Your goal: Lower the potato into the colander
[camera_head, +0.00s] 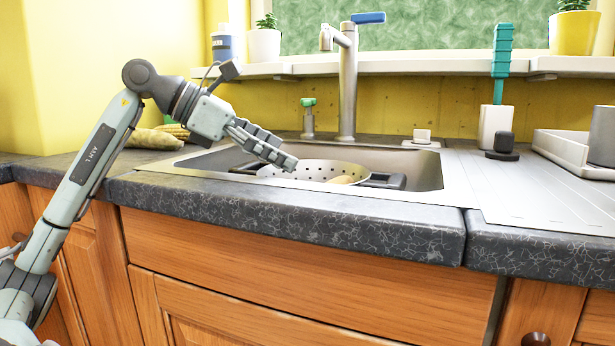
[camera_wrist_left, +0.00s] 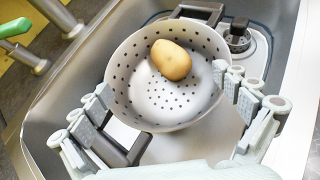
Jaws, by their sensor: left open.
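The potato (camera_wrist_left: 170,60) lies inside the colander (camera_wrist_left: 137,80), against its inner wall near the far side in the left wrist view. My left gripper (camera_head: 288,162) is over the colander. In the left wrist view its fingers (camera_wrist_left: 165,108) are spread wide, one on each side of the colander's near part, with nothing between them touching the potato.
The metal sink (camera_head: 428,172) surrounds the colander, with a tap (camera_head: 347,85) behind it. Yellowish vegetables (camera_head: 155,138) lie on the counter at left. A drainboard (camera_head: 520,190) at right holds a black stopper-like item (camera_head: 503,148) and a white tray (camera_head: 565,150).

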